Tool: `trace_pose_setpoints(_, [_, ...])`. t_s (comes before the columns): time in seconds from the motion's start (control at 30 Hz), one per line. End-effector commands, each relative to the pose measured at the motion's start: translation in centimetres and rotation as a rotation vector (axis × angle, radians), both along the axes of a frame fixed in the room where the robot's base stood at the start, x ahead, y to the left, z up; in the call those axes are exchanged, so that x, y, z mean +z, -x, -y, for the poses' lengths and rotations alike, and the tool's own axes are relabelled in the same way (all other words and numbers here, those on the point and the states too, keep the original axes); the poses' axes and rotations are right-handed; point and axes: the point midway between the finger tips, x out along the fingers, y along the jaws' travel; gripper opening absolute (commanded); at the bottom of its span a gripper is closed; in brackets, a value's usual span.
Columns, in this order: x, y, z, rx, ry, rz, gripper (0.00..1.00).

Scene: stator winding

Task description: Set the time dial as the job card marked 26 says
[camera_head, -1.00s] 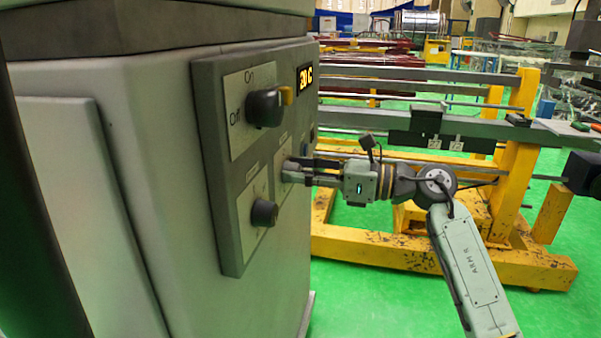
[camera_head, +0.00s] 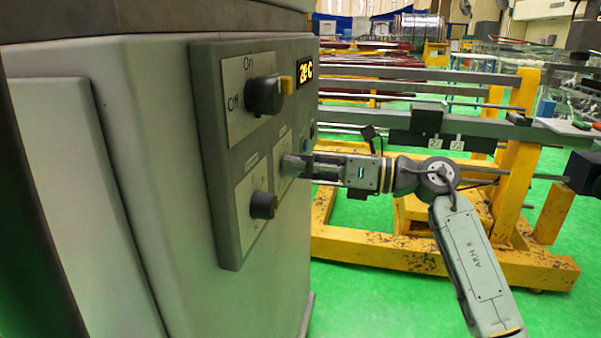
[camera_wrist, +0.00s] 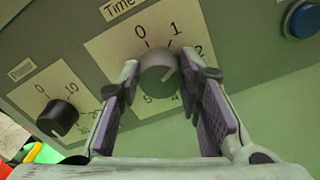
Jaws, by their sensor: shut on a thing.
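The time dial (camera_wrist: 158,75) is a grey round knob on a pale plate marked "Time", with 0, 1, 2 and 5 readable around it. My gripper (camera_wrist: 160,82) is shut on it, one finger on each side, in the wrist view. I cannot tell surely which number the dial points to. In the head view my gripper (camera_head: 297,166) reaches the panel from the right and its fingers mostly hide the dial. Two small white cards (camera_head: 435,143) (camera_head: 457,143) with dark marks hang on the rig behind; I cannot surely read a 26 on them.
The control panel (camera_head: 215,140) carries an On/Off switch (camera_head: 264,95), a lit display (camera_head: 306,72) and a lower black knob (camera_head: 263,205), which also shows left of the dial in the wrist view (camera_wrist: 58,118). A blue button (camera_wrist: 305,18) is at right. A yellow rig (camera_head: 400,245) stands behind my arm.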

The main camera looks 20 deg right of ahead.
Motion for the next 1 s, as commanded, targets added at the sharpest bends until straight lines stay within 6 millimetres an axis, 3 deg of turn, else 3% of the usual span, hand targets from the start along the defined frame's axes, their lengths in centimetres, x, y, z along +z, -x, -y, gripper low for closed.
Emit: trace_pose_setpoints(1.0, [-0.04, -0.11, 0.08, -0.001, -0.541, -0.800, 0.04])
